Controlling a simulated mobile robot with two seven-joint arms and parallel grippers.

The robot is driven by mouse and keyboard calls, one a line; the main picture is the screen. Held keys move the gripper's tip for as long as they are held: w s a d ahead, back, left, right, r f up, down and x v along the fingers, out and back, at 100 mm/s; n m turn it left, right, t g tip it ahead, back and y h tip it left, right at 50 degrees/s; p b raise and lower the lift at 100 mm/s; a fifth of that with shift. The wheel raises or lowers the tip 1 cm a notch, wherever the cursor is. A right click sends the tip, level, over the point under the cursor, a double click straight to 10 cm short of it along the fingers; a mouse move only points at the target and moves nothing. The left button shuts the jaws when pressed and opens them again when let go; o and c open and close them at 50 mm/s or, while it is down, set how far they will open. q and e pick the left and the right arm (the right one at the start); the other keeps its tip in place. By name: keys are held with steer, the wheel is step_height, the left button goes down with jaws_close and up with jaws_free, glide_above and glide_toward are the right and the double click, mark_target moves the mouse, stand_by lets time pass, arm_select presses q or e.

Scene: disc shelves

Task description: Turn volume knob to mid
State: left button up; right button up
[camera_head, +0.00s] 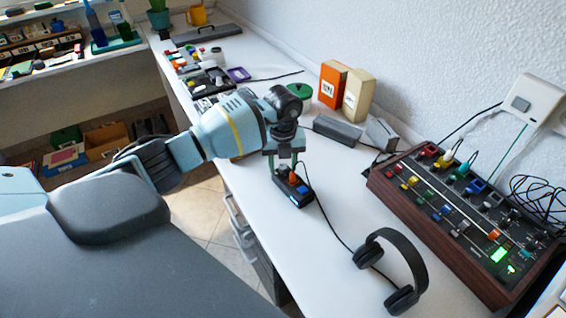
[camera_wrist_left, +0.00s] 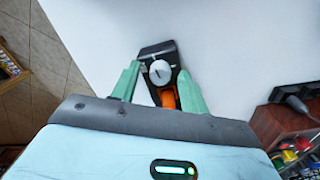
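A small black box (camera_head: 293,192) with a blue display (camera_head: 303,190) and an orange plug (camera_head: 294,178) sits on the white desk below my left gripper (camera_head: 284,166). In the left wrist view the black box (camera_wrist_left: 152,50) carries a round silver knob (camera_wrist_left: 160,72) with a dark pointer line, tilted off straight. The orange plug (camera_wrist_left: 169,98) is just below the knob. The green fingers of my left gripper (camera_wrist_left: 158,70) are spread, one on each side of the knob. Whether they touch it I cannot tell. My right gripper is not in view.
Black headphones (camera_head: 411,268) lie in front, their cable running to the box. A wooden-sided mixer (camera_head: 460,215) with coloured knobs stands at right. Grey blocks (camera_head: 337,131), orange and cream boxes (camera_head: 356,96) stand behind. The desk between box and mixer is mostly clear.

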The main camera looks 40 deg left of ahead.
arm_select(q)
jaws_close()
steer(key=shift+m, duration=0.3)
steer(key=m, duration=0.3)
steer(key=shift+m, duration=0.3)
steer(key=m, duration=1)
steer(key=shift+m+b, duration=0.35)
steer(key=shift+m, duration=0.05)
steer(key=m, duration=0.4)
steer(key=shift+m+b, duration=0.3)
steer(key=shift+o, duration=0.4)
jaws_free()
